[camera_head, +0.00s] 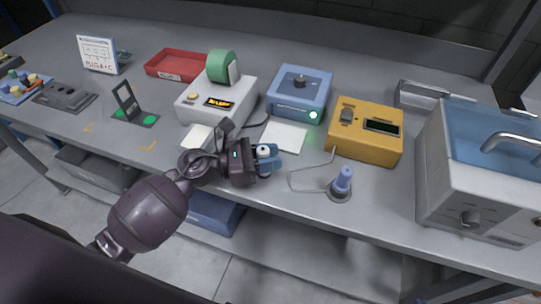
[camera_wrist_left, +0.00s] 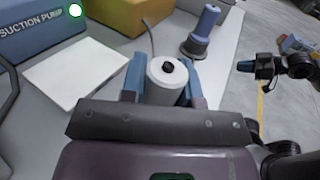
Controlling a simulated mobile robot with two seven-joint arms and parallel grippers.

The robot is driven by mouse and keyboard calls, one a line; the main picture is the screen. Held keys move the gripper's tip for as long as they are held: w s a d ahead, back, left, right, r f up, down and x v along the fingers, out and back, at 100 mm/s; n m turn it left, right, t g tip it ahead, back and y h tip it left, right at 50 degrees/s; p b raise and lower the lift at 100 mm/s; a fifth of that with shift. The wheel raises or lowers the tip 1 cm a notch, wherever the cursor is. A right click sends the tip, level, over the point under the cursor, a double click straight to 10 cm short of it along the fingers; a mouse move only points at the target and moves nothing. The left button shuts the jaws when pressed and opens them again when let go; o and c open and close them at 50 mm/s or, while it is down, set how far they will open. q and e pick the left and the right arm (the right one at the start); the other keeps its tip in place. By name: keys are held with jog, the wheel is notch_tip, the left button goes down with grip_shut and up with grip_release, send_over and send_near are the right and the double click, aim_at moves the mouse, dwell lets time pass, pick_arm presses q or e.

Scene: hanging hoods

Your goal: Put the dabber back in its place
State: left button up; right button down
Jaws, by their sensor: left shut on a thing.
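My left gripper (camera_head: 266,158) is shut on a small white cylinder with a black tip, which I take to be the dabber (camera_wrist_left: 167,75). The blue fingers (camera_wrist_left: 133,78) stand on either side of it. In the head view it is held near the table's front edge, just in front of a white pad (camera_head: 284,136); the gripper hides most of it. I cannot tell whether it touches the table. My right gripper (camera_wrist_left: 254,67) shows only in the left wrist view, off to the right beyond the table; its opening is unclear.
A blue suction pump (camera_head: 300,92) with a green light stands behind the pad. A yellow box (camera_head: 366,130) is to its right. A blue tool in a round dark base (camera_head: 340,192), with a cable, stands near the front edge. A water bath (camera_head: 470,170) fills the right end.

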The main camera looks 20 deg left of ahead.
pick_arm(q)
jog(key=shift+r, duration=0.1)
jog(key=shift+f, duration=0.3)
jog(key=o, duration=0.8)
jog(key=shift+r, duration=0.1)
